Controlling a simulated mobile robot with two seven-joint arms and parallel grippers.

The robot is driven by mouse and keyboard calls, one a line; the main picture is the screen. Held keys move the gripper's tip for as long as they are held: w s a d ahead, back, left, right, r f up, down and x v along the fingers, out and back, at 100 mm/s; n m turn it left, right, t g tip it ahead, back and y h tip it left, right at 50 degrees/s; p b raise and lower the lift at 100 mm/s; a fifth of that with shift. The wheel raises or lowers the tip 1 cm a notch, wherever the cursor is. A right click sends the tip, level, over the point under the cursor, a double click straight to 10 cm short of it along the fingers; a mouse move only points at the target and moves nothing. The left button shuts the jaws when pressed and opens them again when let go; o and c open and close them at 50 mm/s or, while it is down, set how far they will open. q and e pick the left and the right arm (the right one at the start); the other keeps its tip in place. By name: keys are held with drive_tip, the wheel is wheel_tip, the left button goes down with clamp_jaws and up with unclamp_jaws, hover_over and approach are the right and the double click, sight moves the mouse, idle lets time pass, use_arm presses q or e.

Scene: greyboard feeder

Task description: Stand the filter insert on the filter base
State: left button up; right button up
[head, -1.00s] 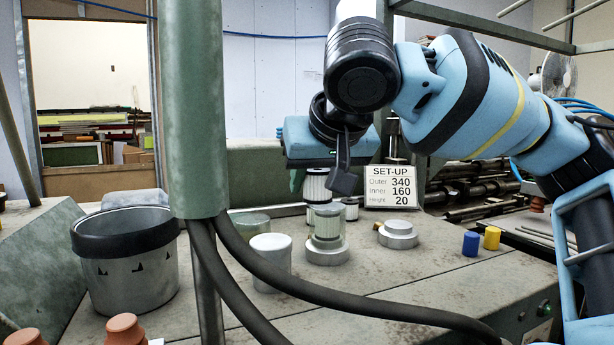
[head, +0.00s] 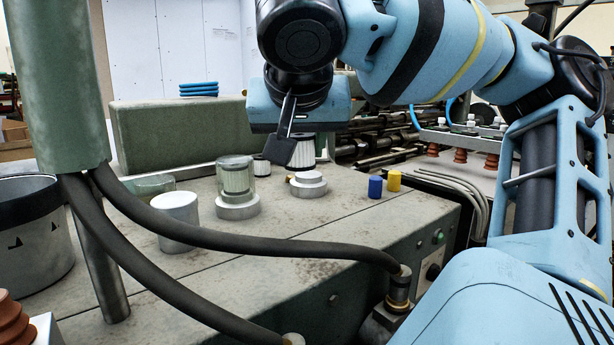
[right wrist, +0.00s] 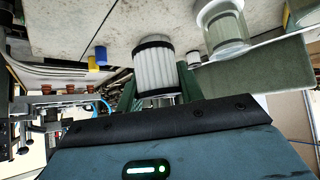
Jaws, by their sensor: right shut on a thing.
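The filter insert (head: 304,151) is a white pleated cylinder with dark end rims; it also shows in the right wrist view (right wrist: 154,68). My right gripper (head: 298,138) is shut on it, with a green finger on either side in the right wrist view. The insert is upright. In the head view it appears just above the filter base (head: 308,187), a low stepped silver disc; a small gap shows between them, and I cannot tell whether it is directly over the base or behind it. My left gripper is out of view.
A glass-covered filter on a silver base (head: 237,187) stands left of the filter base. A smaller filter (head: 262,165) is behind. A white cylinder (head: 174,220) stands nearer. Dark hoses cross the front.

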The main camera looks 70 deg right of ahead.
drive_tip(key=shift+s+d+m+g, duration=0.65)
drive_tip(key=shift+s+m, duration=0.35)
drive_tip(key=shift+s, duration=0.7)
drive_tip(key=p, duration=0.2)
hover_over(309, 172)
drive_tip(key=s+a, duration=0.1)
drive_tip(key=a, duration=0.1)
wheel_tip(309, 172, down, 2)
drive_tip(key=shift+s, duration=0.15)
drive_tip(key=shift+w+d, duration=0.35)
drive_tip(key=shift+d, duration=0.25)
drive_tip(key=f, duration=0.2)
drive_tip(key=shift+w+d+f, duration=0.25)
drive_tip(key=shift+d+f, duration=0.1)
drive_tip(key=shift+d, duration=0.05)
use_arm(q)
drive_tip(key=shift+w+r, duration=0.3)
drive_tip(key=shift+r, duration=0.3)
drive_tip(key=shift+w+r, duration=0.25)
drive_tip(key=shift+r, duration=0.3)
use_arm(e)
drive_tip(key=shift+f, duration=0.5)
drive_tip(key=shift+f, duration=0.15)
drive_tip(key=o, duration=1)
